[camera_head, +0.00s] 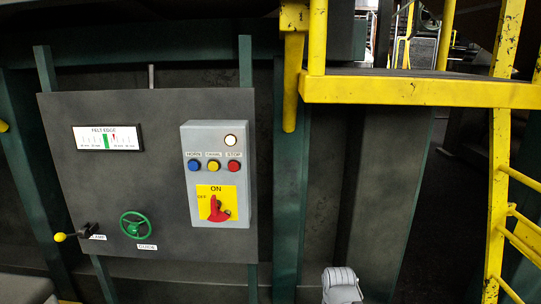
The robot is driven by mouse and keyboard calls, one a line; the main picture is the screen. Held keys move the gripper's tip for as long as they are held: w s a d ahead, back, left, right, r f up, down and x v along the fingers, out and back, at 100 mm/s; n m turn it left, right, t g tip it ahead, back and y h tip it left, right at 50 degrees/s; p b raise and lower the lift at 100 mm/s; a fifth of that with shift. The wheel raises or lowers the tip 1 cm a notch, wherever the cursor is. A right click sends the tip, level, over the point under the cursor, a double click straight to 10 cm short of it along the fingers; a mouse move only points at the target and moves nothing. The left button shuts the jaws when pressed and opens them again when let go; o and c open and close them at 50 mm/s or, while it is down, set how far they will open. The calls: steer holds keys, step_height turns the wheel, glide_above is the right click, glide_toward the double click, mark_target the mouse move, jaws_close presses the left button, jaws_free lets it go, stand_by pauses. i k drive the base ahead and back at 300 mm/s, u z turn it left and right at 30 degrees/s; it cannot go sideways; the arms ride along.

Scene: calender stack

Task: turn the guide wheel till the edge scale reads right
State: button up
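The green guide wheel (135,225) is mounted low on the dark panel, above a white label that reads GUIDE. The edge scale (107,138), headed FELT EDGE, is a white plate near the panel's upper left. It has a green band near its middle and a thin red mark just to the right of that band. Its small figures are too small to read surely. A grey rounded part of my own arm (341,285) shows at the bottom edge, right of the panel. My gripper's fingers are not in view.
A grey control box (217,137) carries blue, yellow and red buttons, a lit white lamp and a red rotary switch (215,208). A lever with a yellow knob (60,237) sticks out left of the wheel. A yellow platform frame (420,92) and ladder stand at right.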

mark_target(134, 228)
steer(key=u, duration=1.15)
